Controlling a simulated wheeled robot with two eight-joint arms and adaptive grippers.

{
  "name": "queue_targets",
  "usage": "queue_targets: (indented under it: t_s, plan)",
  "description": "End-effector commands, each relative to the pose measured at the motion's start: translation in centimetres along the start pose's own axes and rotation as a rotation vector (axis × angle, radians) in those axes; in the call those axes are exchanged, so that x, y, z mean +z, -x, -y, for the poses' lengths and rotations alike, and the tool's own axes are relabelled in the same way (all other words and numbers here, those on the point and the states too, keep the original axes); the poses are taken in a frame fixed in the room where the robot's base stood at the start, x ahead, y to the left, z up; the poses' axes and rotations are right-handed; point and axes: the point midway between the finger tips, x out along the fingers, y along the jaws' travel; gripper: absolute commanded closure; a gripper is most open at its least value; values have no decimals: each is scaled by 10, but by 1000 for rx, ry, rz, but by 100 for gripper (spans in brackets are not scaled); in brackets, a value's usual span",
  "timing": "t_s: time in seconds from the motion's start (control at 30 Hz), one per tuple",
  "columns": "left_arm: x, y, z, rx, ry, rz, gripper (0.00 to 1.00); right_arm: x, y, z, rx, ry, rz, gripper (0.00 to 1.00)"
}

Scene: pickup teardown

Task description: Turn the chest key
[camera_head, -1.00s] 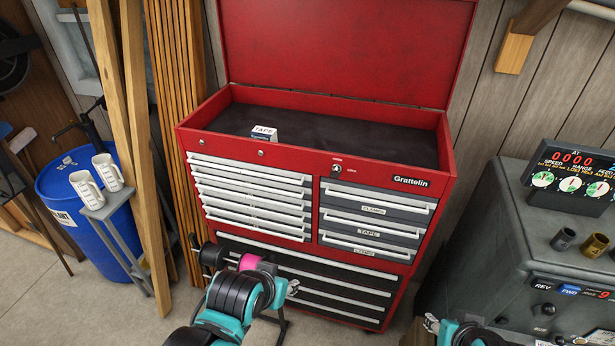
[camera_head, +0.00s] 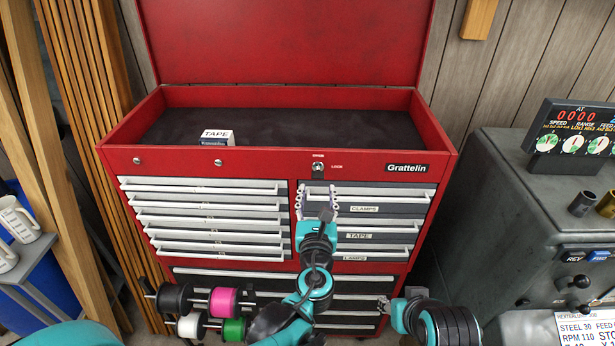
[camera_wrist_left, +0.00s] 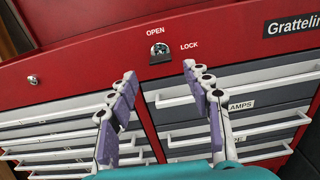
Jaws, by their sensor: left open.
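The red tool chest (camera_head: 250,160) stands ahead with its lid up. Its key lock (camera_head: 318,167) sits on the front rim, between the labels OPEN above and LOCK to the right. In the left wrist view the lock (camera_wrist_left: 159,52) is a small dark piece with a silver key part, just beyond the fingertips. My left gripper (camera_head: 319,190) is open and empty, just below the lock and apart from it. Its two purple-padded fingers (camera_wrist_left: 158,72) spread to either side of the lock in the left wrist view. My right gripper (camera_head: 384,304) is low, in front of the lower drawers; its jaws are too small to read.
A TAPE box (camera_head: 216,138) lies in the open top tray. Drawers with white handles (camera_head: 366,190) fill the front below the lock. A rack of coloured spools (camera_head: 223,302) stands at lower left. A grey machine (camera_head: 520,210) stands at right.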

Motion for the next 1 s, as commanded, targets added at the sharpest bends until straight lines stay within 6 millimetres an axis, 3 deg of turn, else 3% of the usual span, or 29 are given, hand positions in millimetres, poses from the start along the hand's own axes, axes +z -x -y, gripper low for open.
queue_targets:
  t_s: [0.4,0.8,0.87,1.0]
  plan:
    - [1,-63,-2,4,3,-1,50,0,0,0,0,0,0,60]
    - [1,-74,-2,3,5,-1,50,0,0,0,0,0,0,60]
    - [1,-73,-2,3,5,-2,63,0,0,0,0,0,0,60]
    - [1,-73,-2,4,5,-2,100,0,0,0,0,0,0,60]
